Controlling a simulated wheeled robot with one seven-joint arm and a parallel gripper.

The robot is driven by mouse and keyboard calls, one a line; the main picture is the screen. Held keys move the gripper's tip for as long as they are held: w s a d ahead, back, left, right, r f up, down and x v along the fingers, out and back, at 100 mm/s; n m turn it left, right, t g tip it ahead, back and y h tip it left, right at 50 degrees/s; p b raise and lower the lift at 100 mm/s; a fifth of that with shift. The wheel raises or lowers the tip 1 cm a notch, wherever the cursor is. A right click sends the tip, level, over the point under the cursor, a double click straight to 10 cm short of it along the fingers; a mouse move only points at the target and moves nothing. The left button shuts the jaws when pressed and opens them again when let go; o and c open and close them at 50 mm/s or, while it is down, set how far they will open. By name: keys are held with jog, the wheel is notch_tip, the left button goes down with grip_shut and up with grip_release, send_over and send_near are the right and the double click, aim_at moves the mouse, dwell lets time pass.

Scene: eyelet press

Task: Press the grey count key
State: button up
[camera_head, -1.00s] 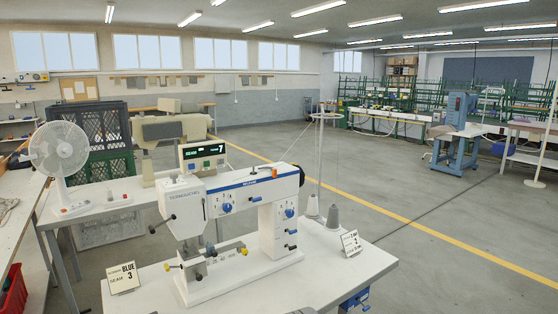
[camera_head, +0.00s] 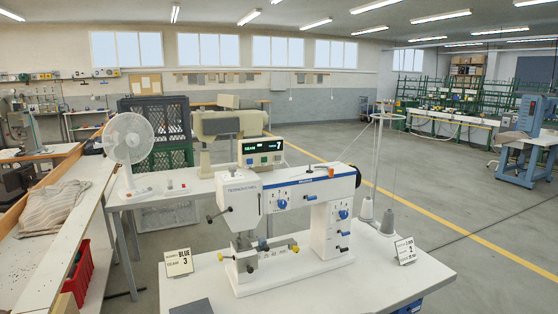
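A white press machine (camera_head: 290,190) with a blue stripe stands on a white table in the middle of the view. A display box (camera_head: 262,152) sits on top of it, with a dark lit screen reading a 7 at its right end and small coloured buttons below. Which of these keys is the count key is too small to tell. Blue knobs (camera_head: 282,204) are on the machine's front. My gripper is not in view.
A small card marked BLUE 3 (camera_head: 179,263) stands at the table's left, another card (camera_head: 405,250) at its right by thread cones (camera_head: 387,222). A white fan (camera_head: 129,140) stands behind at left. A red crate (camera_head: 78,275) is below the left bench.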

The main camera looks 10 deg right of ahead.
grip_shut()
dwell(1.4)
